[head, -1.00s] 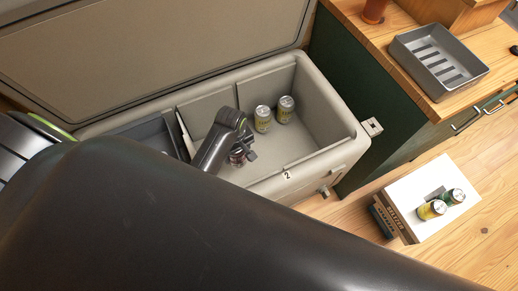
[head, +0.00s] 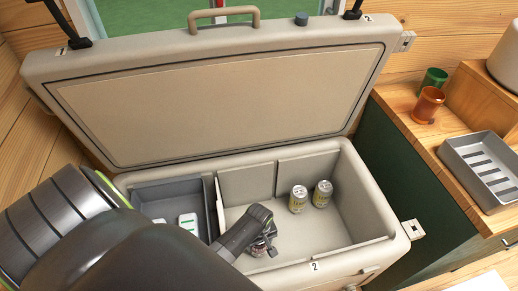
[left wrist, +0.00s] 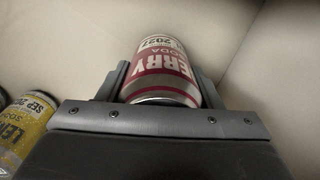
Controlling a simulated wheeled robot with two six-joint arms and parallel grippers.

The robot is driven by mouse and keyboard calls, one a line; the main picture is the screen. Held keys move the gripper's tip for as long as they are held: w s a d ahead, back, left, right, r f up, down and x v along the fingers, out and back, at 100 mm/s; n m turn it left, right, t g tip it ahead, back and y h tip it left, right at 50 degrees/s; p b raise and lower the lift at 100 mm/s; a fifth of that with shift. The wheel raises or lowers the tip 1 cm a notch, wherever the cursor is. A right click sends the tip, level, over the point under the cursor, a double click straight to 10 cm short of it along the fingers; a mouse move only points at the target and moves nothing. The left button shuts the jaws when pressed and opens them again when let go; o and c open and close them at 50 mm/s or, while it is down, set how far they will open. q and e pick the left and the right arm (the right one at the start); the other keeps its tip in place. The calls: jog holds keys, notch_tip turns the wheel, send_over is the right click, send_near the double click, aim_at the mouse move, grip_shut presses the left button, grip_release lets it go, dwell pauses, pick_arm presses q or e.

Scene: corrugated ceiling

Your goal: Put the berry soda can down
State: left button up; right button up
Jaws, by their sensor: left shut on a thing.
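The berry soda can (left wrist: 163,62), red and white with a silver rim, sits between the fingers of my left gripper (left wrist: 160,80) in the left wrist view. In the head view my left gripper (head: 266,243) reaches down inside the open cooler (head: 374,236), low in its large compartment. The can is not clearly visible there, and I cannot tell whether it touches the floor. Two yellow cans, one (head: 298,198) and another (head: 322,193), stand upright behind and right of the gripper. A yellow lemon soda can (left wrist: 22,128) shows at the left wrist view's left edge. My right gripper is not in view.
The cooler lid (head: 240,100) stands open behind. A grey tray (head: 168,188) with small white items fills the cooler's left part. The compartment floor right of the gripper is clear. The wooden counter at right holds a grey rack (head: 485,165), an orange cup (head: 428,104) and a green cup (head: 433,80).

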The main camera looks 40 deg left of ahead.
pick_arm(q)
jog(key=o, duration=1.2)
jog(key=shift+f, duration=0.1)
jog(key=shift+r, duration=0.65)
notch_tip(320, 180, up, 11)
jog(key=shift+p, duration=1.1)
jog(key=shift+f, duration=0.15)
